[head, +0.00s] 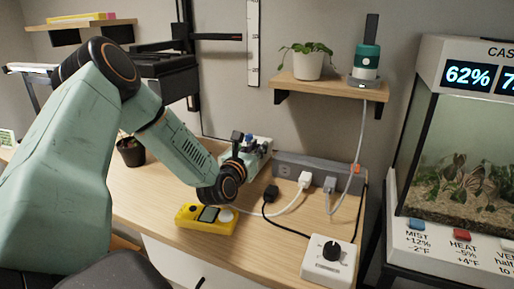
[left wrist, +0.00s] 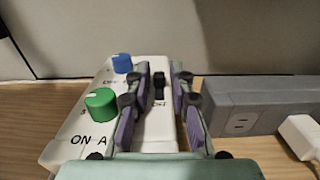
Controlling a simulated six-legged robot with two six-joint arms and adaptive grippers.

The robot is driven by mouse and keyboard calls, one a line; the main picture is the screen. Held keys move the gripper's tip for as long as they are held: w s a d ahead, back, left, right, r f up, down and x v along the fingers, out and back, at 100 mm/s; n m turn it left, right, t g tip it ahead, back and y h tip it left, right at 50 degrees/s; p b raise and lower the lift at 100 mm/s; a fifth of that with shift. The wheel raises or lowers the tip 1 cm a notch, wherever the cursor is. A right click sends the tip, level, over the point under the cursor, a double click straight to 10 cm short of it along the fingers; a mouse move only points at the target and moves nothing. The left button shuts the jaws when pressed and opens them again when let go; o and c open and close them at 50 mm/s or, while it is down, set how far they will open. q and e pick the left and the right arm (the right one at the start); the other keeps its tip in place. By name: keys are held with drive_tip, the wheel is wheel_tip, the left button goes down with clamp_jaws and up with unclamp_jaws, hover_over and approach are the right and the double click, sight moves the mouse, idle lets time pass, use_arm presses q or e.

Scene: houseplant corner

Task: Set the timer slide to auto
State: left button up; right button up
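The timer is a white box (left wrist: 90,130) with a blue knob (left wrist: 122,64), a green knob (left wrist: 100,104) and a small black upright piece (left wrist: 158,85), likely the slide. Its printing is partly hidden; "ON" and "A" show near the green knob. In the head view the timer (head: 262,146) sits at the back of the wooden desk, partly behind my left gripper (head: 243,140). In the left wrist view my left gripper (left wrist: 160,108) has its two fingers apart, with the black piece seen in the gap between them. I cannot tell whether they touch it. My right gripper is not in view.
A grey power strip (left wrist: 240,108) lies right of the timer; it also shows in the head view (head: 290,169) with plugs and cords. A yellow device (head: 206,218) and a white dial box (head: 328,262) stand nearer. A dark plant pot (head: 132,152) is left; a terrarium (head: 460,160) is right.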

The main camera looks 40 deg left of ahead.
use_arm(q)
drive_tip(key=shift+v, duration=2.65)
drive_tip(key=shift+s, duration=0.5)
drive_tip(key=shift+s+d, duration=0.3)
drive_tip(key=shift+s, duration=0.3)
